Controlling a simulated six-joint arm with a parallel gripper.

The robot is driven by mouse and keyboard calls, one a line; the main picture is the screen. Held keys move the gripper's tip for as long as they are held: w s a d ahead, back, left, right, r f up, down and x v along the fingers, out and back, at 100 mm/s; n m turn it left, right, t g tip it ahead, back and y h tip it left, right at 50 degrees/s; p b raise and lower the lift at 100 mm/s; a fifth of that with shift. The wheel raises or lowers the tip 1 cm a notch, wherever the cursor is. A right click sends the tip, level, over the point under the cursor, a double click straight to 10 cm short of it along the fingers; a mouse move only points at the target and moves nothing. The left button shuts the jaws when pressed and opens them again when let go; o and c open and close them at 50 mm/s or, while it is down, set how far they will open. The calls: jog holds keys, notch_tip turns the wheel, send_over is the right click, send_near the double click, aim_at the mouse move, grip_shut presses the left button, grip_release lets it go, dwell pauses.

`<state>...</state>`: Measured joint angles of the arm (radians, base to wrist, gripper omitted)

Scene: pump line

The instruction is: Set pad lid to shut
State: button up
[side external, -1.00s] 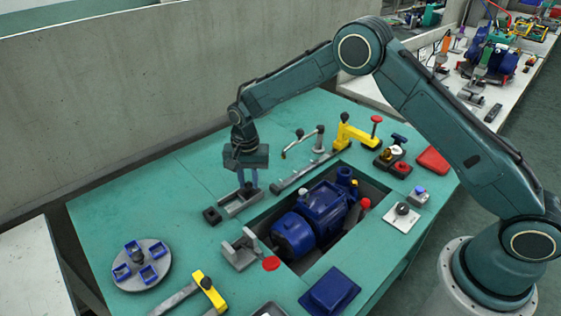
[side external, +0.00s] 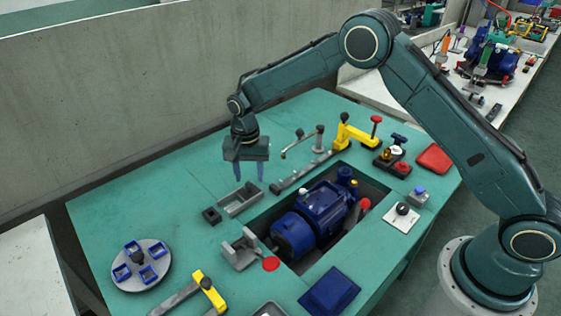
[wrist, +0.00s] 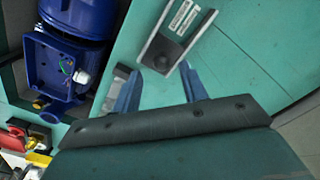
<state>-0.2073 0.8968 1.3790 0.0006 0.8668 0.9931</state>
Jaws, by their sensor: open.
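I cannot tell for certain which part is the pad lid. The likeliest is on a small grey open-topped box (side external: 239,200) with raised side walls, left of the motor pit. In the wrist view this grey box (wrist: 205,22) shows a dark round knob (wrist: 164,51) on its floor near one end, and a pale label. My gripper (side external: 249,176) is open and empty, with its fingers pointing down above the far end of the box. In the wrist view its two blue fingers (wrist: 157,82) are apart near the knob end, touching nothing that I can see.
A blue motor (side external: 318,213) sits in the recessed pit beside the box. A yellow-handled clamp (side external: 352,136) stands behind. The left table surface is mostly clear up to the round fixture plate (side external: 140,281).

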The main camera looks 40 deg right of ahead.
aim_at(250, 181)
notch_tip(250, 181, up, 12)
jog(key=shift+f, duration=0.15)
dwell(0.3)
jog(key=shift+d, duration=0.1)
jog(key=s+d+r+n+t, duration=0.2)
jog(key=s+d+r, duration=0.2)
jog(key=s+r, duration=0.45)
jog(key=s+d+r+n+t, duration=0.1)
jog(key=s+d+r+n, duration=0.25)
jog(key=s+r, duration=0.5)
jog(key=s+d+f+n+t, duration=0.1)
jog(key=s+d, duration=0.1)
jog(key=s, duration=0.8)
jog(key=s+d+f+n+t, duration=0.1)
jog(key=s+d+n, duration=0.1)
jog(key=s, duration=0.8)
jog(key=shift+f+t, duration=0.3)
jog(key=shift+f, duration=0.1)
